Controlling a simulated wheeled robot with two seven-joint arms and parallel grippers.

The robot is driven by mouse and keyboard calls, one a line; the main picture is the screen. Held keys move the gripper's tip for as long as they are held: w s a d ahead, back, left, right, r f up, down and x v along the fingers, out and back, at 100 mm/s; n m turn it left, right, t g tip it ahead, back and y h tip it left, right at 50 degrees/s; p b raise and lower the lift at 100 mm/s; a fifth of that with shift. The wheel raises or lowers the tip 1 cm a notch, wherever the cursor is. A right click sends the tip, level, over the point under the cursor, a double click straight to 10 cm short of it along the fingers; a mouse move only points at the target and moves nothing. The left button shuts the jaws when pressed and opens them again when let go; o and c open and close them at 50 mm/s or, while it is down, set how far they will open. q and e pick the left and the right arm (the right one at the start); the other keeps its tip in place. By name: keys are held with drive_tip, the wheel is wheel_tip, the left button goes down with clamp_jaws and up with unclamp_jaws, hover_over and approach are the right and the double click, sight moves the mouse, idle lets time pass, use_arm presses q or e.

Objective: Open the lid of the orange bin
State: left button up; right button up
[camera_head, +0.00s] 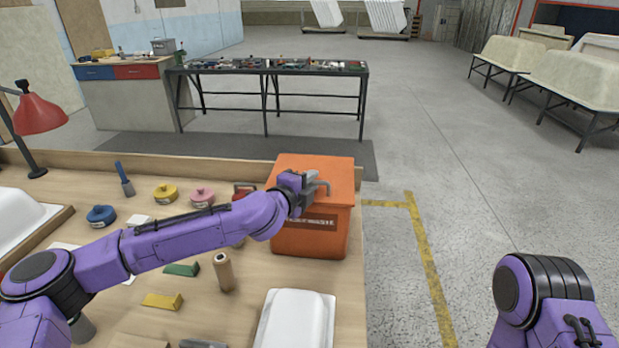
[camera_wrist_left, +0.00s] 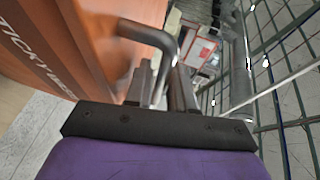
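The orange bin (camera_head: 309,238) stands at the right end of the wooden workbench, with white lettering on its front. Its orange lid (camera_head: 310,168) looks closed. A grey bent handle (camera_head: 324,185) sits at the lid's front right; in the left wrist view the handle (camera_wrist_left: 150,35) comes from the bin side and bends down between the fingers. My left gripper (camera_head: 307,187) is at this handle, and in the wrist view its fingers (camera_wrist_left: 163,88) look closed on the bar. The bin's side (camera_wrist_left: 45,45) fills the left of that view. My right gripper is out of view.
The workbench (camera_head: 255,270) holds a white shell (camera_head: 296,320), a wooden cylinder (camera_head: 223,272), green and yellow blocks, and round tins behind my left arm. Open grey floor (camera_head: 440,170) lies right of the bench. A long table (camera_head: 270,68) stands behind.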

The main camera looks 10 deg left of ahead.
use_arm(q)
clamp_jaws()
drive_tip(key=r+p, duration=0.2)
drive_tip(key=w+r+g+p, duration=0.1)
drive_tip(key=r+p, duration=0.1)
drive_tip(key=p, duration=0.1)
drive_tip(key=r+g+p, duration=0.1)
drive_tip(key=r+p, duration=0.1)
drive_tip(key=shift+w+n+y, duration=0.3)
drive_tip(key=shift+n, duration=0.1)
drive_tip(key=w+r, duration=0.4)
drive_tip(key=r, duration=0.1)
drive_tip(key=shift+w+g, duration=0.15)
drive_tip(key=shift+g, duration=0.15)
unclamp_jaws()
drive_tip(key=shift+d, duration=0.1)
